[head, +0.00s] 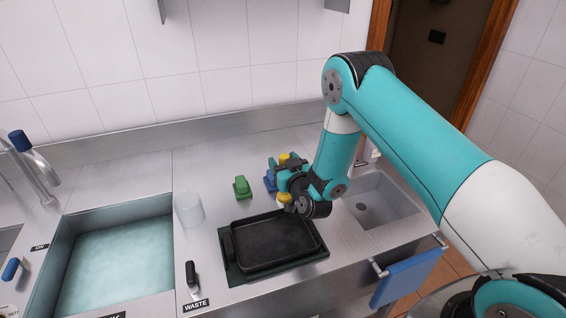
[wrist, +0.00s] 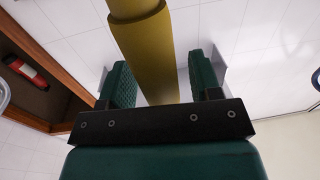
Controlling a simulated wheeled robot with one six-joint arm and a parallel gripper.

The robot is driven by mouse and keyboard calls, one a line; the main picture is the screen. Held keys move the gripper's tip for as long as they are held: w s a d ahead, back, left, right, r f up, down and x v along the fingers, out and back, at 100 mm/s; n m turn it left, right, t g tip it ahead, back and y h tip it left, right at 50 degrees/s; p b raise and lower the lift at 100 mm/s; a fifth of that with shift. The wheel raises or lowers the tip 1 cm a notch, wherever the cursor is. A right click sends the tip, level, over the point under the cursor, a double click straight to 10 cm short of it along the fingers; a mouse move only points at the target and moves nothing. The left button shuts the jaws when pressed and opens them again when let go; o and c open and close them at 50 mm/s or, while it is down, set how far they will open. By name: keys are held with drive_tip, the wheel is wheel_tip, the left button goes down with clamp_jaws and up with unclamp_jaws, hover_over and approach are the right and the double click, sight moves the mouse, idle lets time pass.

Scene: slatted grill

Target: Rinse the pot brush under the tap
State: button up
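A yellow cylindrical handle with a thicker collar, seemingly the pot brush (wrist: 150,55), stands in front of my gripper (wrist: 163,85) in the wrist view. My two green fingers are spread on either side of it, with a gap showing at the right finger. In the head view my gripper (head: 285,180) is over the counter behind the black tray, with yellow parts of the brush (head: 285,198) showing beside it. The brush's head cannot be made out. The tap (head: 38,170), with a blue top, is at the far left. A blue lever (head: 11,269) lies by an ON label.
A water-filled basin (head: 120,262) is left of centre. A clear glass (head: 188,210), a green item (head: 242,187) and a blue item (head: 270,181) stand on the counter. A black tray (head: 272,242) sits in front. A small sink (head: 375,207) and a blue towel (head: 405,277) are right.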

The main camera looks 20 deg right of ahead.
drive_tip(key=shift+r, duration=0.15)
drive_tip(key=s+b, duration=0.5)
drive_tip(key=s, duration=0.6)
drive_tip(key=s+a+r+n+g+y, duration=0.2)
drive_tip(key=s+a+r+g+y, duration=0.25)
drive_tip(key=a+r+g, duration=0.4)
drive_tip(key=s+r+n+g+h, duration=0.1)
drive_tip(key=s+r+g, duration=0.3)
drive_tip(key=s, duration=0.7)
drive_tip(key=s+d+r+n+g+h, duration=0.1)
drive_tip(key=s+r+n+g, duration=0.2)
drive_tip(key=s, duration=0.9)
drive_tip(key=r+g, duration=0.1)
drive_tip(key=g, duration=0.1)
drive_tip(key=shift+r+g, duration=0.35)
drive_tip(key=shift+r, duration=0.05)
